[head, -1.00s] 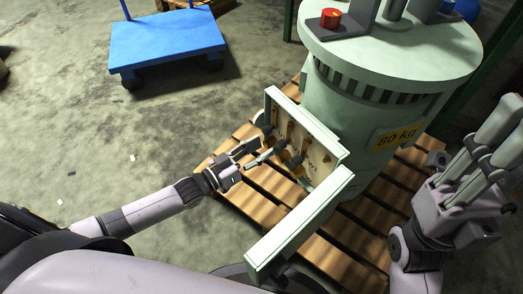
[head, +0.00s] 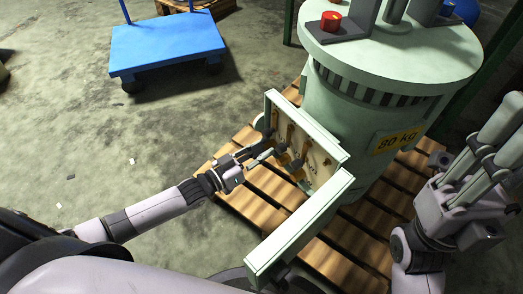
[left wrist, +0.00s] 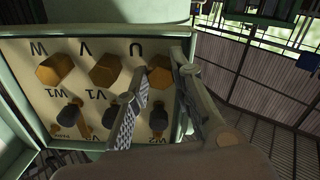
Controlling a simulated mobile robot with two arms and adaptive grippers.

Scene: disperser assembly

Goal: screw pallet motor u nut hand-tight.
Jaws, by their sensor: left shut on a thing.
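The pale green motor (head: 350,130) stands on the pallet with its terminal box open toward me. The terminal board (left wrist: 105,50) shows brass nuts in an upper row, with the letters W, V and U upside down in the left wrist view. My left gripper (head: 264,151) is at the board. In the left wrist view, its fingers (left wrist: 162,65) are shut on the brass U nut (left wrist: 160,78), the rightmost one, which they partly hide. Black-capped terminals (left wrist: 70,116) sit in the row below. My right gripper (head: 493,140) is open and empty, right of the motor.
The wooden pallet (head: 335,252) carries the motor. A pale green panel edge (head: 300,228) juts toward me, right of my left forearm. A blue cart (head: 168,42) stands at the back left. The floor left of the pallet is mostly clear.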

